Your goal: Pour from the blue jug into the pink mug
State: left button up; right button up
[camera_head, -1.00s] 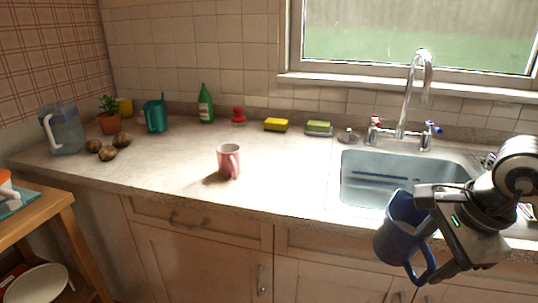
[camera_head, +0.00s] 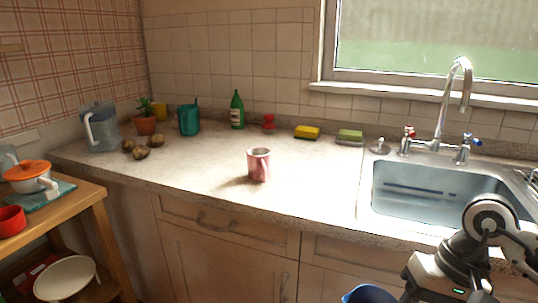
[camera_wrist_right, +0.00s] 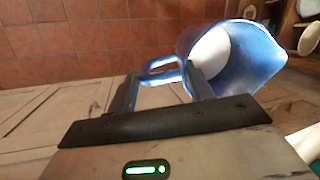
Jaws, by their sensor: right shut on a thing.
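The pink mug (camera_head: 258,165) stands upright on the worktop, left of the sink, with its handle towards me. The blue jug (camera_head: 368,294) shows only as a rim at the bottom edge of the head view. In the right wrist view the jug (camera_wrist_right: 262,62) shows its open mouth, with a pale surface inside. My right gripper (camera_wrist_right: 160,88) is shut on the jug's handle. The jug is in front of the counter and below its top, well apart from the mug. My left gripper is in neither view.
The sink (camera_head: 430,195) and tap (camera_head: 455,95) are at the right. A clear pitcher (camera_head: 101,128), plant, teal jug (camera_head: 189,120), green bottle (camera_head: 237,110) and sponges line the back. A wooden trolley (camera_head: 75,210) stands at left. Worktop around the mug is clear.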

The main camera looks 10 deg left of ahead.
aim_at(259, 158)
jog(key=u, duration=0.5)
jog(key=k, duration=0.6)
jog(key=u, duration=0.65)
jog(key=i, duration=1.15)
jog(key=z, duration=0.6)
